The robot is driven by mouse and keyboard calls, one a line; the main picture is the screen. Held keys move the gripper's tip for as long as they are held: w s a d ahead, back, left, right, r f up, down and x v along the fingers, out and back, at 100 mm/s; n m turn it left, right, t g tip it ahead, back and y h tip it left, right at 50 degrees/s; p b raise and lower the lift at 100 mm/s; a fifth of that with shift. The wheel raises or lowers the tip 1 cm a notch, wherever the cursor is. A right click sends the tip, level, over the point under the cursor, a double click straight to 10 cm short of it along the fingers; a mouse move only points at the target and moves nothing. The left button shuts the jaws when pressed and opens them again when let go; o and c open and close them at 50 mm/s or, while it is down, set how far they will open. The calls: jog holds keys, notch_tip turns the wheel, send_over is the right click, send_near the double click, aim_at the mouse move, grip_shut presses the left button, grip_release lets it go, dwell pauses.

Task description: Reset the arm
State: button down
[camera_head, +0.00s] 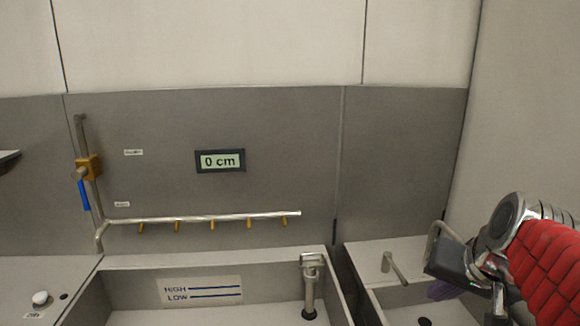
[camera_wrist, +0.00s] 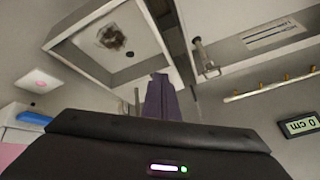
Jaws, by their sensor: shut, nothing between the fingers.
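My arm, with its red sleeve, comes in from the right edge of the head view. My gripper (camera_head: 440,291) hangs over the small right-hand basin (camera_head: 360,290), partly hidden behind my dark wrist housing. In the wrist view my gripper (camera_wrist: 160,80) shows as narrow purple fingers, closed together with nothing between them. The fingers look clear of the basins' walls, though the exact height above them cannot be told.
A larger basin (camera_head: 341,300) with a HIGH/LOW label (camera_head: 201,291) stands left of the gripper. A nozzle pipe (camera_head: 200,219), a blue-handled valve (camera_head: 84,195) and a "0 cm" display (camera_head: 220,161) are behind. A small tap (camera_head: 394,268) stands close to the gripper.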

jog(key=s+a+f+n+g, duration=0.1)
jog(key=s+a+f+n, duration=0.4)
jog(key=s+a+f, duration=0.3)
jog(key=s+a, duration=0.2)
jog(key=a, duration=0.2)
jog(key=shift+s+f+n, duration=0.15)
jog(key=shift+n, duration=0.15)
dwell(0.7)
